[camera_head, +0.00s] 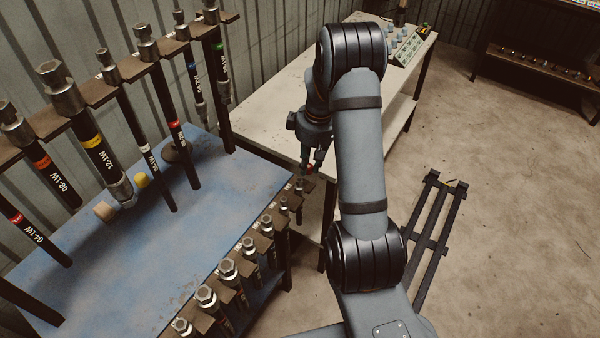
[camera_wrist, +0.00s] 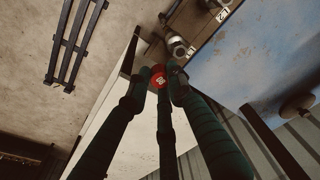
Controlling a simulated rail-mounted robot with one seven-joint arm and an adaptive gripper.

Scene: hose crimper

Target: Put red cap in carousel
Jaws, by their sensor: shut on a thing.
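A small round red cap (camera_wrist: 158,82) with pale markings sits between the fingertips of my gripper (camera_wrist: 156,75) in the wrist view. The dark fingers are closed around it. In the head view, my gripper (camera_head: 313,162) hangs down near the corner of the white table, with the red cap (camera_head: 309,169) just showing at its tips. The cap is held beside the end of the lower fitting rack. I cannot make out a carousel for certain in either view.
Hoses hang from an upper rack (camera_head: 100,92). A lower rack (camera_head: 205,318) lines the blue table's right edge. The white table (camera_head: 270,120) is mostly clear. A dark frame (camera_head: 433,240) stands right.

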